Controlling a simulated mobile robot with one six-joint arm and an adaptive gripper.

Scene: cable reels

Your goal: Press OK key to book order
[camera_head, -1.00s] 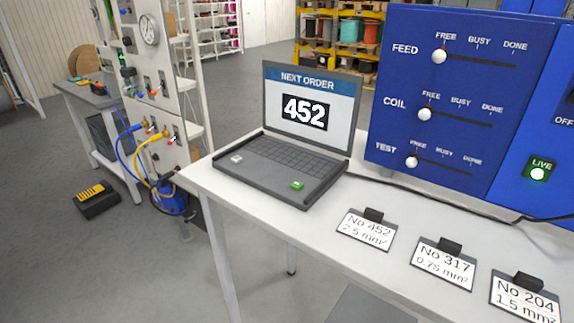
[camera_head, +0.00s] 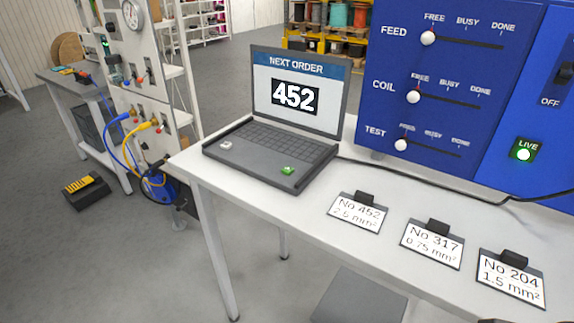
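A laptop (camera_head: 270,150) stands open on the white table. Its screen (camera_head: 297,95) reads "NEXT ORDER" and "452". A green key (camera_head: 288,170) sits at the front right of its keyboard deck, and a white key (camera_head: 226,145) sits at the front left. Any lettering on the keys is too small to read. My gripper is not in view.
The white table (camera_head: 225,180) also holds order cards No 452 (camera_head: 357,213), No 317 (camera_head: 432,244) and No 204 (camera_head: 511,280). A blue panel (camera_head: 400,60) with FEED, COIL and TEST sliders, all at FREE, stands behind. A black cable runs along its foot.

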